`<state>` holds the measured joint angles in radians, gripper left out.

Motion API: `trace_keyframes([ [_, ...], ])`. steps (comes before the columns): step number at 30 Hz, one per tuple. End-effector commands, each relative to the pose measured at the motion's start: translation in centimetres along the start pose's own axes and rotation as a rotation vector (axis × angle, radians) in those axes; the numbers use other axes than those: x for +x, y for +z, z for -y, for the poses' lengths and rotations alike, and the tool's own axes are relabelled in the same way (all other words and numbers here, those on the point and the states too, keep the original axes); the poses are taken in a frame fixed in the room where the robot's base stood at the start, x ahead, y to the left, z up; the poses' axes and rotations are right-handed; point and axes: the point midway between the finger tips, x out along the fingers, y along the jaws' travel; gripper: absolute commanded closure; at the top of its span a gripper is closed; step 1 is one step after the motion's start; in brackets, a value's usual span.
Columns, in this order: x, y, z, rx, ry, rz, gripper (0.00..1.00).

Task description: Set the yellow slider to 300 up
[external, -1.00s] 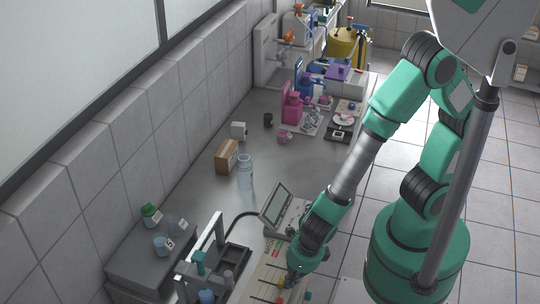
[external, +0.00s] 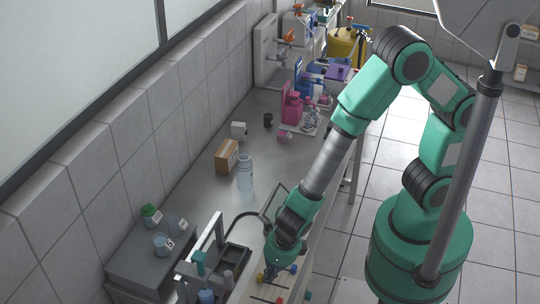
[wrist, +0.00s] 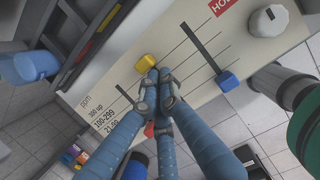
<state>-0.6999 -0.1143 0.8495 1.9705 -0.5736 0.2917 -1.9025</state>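The yellow slider (wrist: 147,62) sits on the cream panel (external: 254,293), at the tips of my gripper (wrist: 158,78) in the wrist view. It also shows in the external view (external: 260,276), just left of my gripper (external: 269,270). The printed label "300 up" (wrist: 95,107) heads the scale, above "100-299" and "21-99". The fingers cover part of the panel, so I cannot tell the slider's exact mark.
A blue slider (wrist: 228,81) stands on its own slot to the right. A red slider (wrist: 150,130) is partly hidden by the fingers. A dark rack (external: 222,258) stands left of the panel.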

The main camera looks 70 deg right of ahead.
Motion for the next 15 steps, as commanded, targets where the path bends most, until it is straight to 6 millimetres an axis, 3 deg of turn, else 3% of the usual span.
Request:
trace_keyframes([
  [8, -0.1, -0.3, 0.0, -0.001, 0.000, 0.000, 1.00],
  [15, -0.5, -2.3, 0.0, -0.003, 0.001, 0.000, 1.00],
])
